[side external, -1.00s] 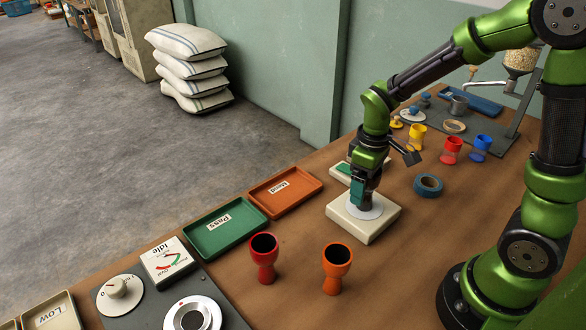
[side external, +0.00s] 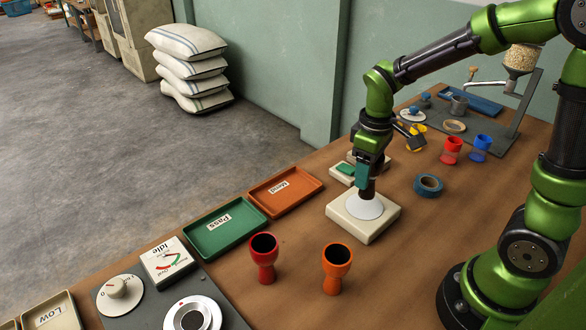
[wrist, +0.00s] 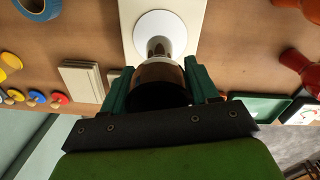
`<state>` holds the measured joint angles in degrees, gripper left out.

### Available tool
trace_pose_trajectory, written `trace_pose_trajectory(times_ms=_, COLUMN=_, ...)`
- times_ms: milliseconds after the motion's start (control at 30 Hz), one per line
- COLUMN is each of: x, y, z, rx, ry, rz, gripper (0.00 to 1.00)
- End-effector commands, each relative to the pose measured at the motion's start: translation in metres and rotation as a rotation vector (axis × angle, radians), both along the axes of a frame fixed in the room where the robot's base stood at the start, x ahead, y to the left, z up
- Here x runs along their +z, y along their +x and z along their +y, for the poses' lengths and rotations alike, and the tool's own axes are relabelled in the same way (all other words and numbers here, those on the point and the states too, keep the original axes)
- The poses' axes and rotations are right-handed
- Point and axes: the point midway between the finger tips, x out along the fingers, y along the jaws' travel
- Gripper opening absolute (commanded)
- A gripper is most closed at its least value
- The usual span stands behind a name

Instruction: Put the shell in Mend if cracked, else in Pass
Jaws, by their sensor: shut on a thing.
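My gripper (side external: 366,186) is shut on a brown goblet-shaped shell (wrist: 160,74), held upright with its dark open mouth toward the wrist camera. The shell is above a white round pad (side external: 364,208) on a cream block (side external: 345,226); I cannot tell whether its foot touches the pad. The pad also shows in the wrist view (wrist: 178,24). No crack can be made out on the visible part of the shell, much of which the fingers hide. The orange Mend tray (side external: 306,197) and the green Pass tray (side external: 200,247) are empty, to the left of the block.
A red goblet (side external: 264,270) and an orange goblet (side external: 331,284) stand in front of the block. Blue tape (side external: 428,184) lies right of the block.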

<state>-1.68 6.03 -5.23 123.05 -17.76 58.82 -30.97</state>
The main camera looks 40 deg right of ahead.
Motion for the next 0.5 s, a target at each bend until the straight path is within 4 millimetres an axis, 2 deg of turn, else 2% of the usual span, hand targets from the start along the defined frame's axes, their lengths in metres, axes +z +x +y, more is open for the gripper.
trace_pose_trajectory(times_ms=100, x=0.027, y=0.001, z=0.000, rx=-0.001, ry=0.000, rz=-0.007, gripper=0.23)
trace_pose_trajectory(times_ms=300, x=0.055, y=0.001, z=0.003, rx=0.010, ry=0.002, rz=-0.004, gripper=0.23)
trace_pose_trajectory(times_ms=400, x=0.051, y=0.002, z=0.013, rx=0.040, ry=0.005, rz=0.001, gripper=0.23)
trace_pose_trajectory(times_ms=500, x=0.045, y=0.021, z=0.030, rx=0.090, ry=0.009, rz=0.000, gripper=0.23)
